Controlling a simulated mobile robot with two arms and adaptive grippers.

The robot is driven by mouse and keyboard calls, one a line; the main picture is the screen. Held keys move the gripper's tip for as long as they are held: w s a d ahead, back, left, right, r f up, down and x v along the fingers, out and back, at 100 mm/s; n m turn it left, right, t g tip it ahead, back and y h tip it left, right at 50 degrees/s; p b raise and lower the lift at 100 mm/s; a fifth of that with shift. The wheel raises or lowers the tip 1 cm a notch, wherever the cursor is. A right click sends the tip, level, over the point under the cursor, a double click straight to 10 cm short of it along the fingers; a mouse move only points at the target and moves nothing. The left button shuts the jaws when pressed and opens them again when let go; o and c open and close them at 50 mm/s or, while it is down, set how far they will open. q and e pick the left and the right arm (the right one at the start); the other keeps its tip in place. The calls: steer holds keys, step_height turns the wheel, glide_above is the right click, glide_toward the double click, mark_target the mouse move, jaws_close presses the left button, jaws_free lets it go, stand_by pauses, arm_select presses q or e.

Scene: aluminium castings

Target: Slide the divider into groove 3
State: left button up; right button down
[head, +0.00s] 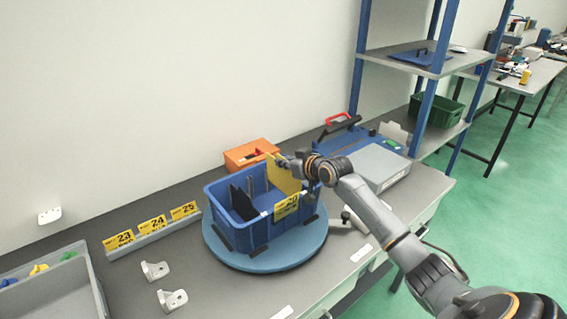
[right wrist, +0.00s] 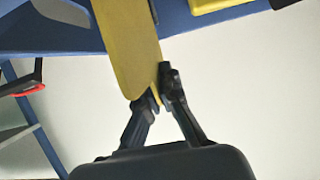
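A blue crate (head: 240,235) stands on a round blue turntable (head: 262,262) on the grey bench. The yellow divider (head: 282,175) stands upright at the crate's right part, its upper part above the rim. Its lower edge is hidden by the crate wall, so I cannot tell which groove it is at. My right gripper (head: 290,163) is shut on the divider's top edge. The right wrist view shows the divider (right wrist: 130,45) between the two fingertips (right wrist: 158,90). A dark divider (head: 242,203) stands in the crate's left part. My left gripper is not in view.
An orange bin (head: 250,154) stands behind the crate. A blue and grey case (head: 375,160) lies to the right. Number cards (head: 152,228) and small white brackets (head: 172,299) lie left of the turntable. A grey tray (head: 50,290) is at the far left.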

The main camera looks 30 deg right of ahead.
mark_target(284, 176)
steer(key=shift+r+p, duration=1.9)
steer(key=shift+r, duration=0.45)
steer(key=shift+p, duration=0.35)
steer(key=shift+f+b, duration=3.4)
steer(key=shift+f, duration=1.45)
steer(key=c, duration=1.4)
jaws_free()
steer(key=shift+c, duration=0.2)
steer(key=shift+s+f, duration=0.1)
